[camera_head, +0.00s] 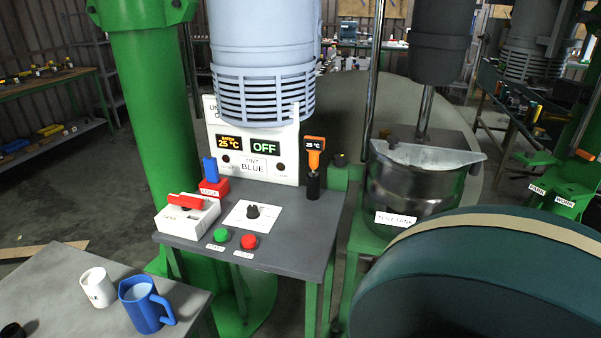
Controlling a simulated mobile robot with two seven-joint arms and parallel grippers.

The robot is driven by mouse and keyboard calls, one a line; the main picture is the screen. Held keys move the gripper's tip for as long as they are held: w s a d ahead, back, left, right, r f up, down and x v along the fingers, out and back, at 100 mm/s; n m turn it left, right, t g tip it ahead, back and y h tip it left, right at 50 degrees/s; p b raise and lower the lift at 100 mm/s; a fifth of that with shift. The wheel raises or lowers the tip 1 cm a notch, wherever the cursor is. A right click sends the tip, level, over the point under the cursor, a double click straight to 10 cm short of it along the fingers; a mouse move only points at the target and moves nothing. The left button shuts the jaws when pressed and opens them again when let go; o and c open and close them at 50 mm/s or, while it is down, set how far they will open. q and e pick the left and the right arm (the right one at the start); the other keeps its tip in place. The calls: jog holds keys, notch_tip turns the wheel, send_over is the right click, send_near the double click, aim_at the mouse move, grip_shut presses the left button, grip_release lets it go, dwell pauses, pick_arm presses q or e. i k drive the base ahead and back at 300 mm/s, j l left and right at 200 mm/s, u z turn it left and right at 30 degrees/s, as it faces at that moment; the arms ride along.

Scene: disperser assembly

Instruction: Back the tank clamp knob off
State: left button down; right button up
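The steel test tank (412,190), labelled TEST TANK, stands right of the control table under the dark mixer head (441,45), whose shaft reaches into it. A pale cover lies across part of its mouth. A small dark knob (340,159) sits on a green bracket just left of the tank; it may be the clamp knob, but its marking and thread cannot be read. Whether the clamp is tight cannot be told. Neither of my grippers is in view.
The grey control table (298,245) holds a dial (252,212), green (221,235) and red (249,241) buttons, a red-handled switch (187,208) and an orange-topped probe (315,153). A blue jug (143,306) and white cup (97,288) stand front left. A large teal rounded shape blocks the lower right.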

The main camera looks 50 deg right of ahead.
aim_at(339, 160)
jog(key=z, duration=1.45)
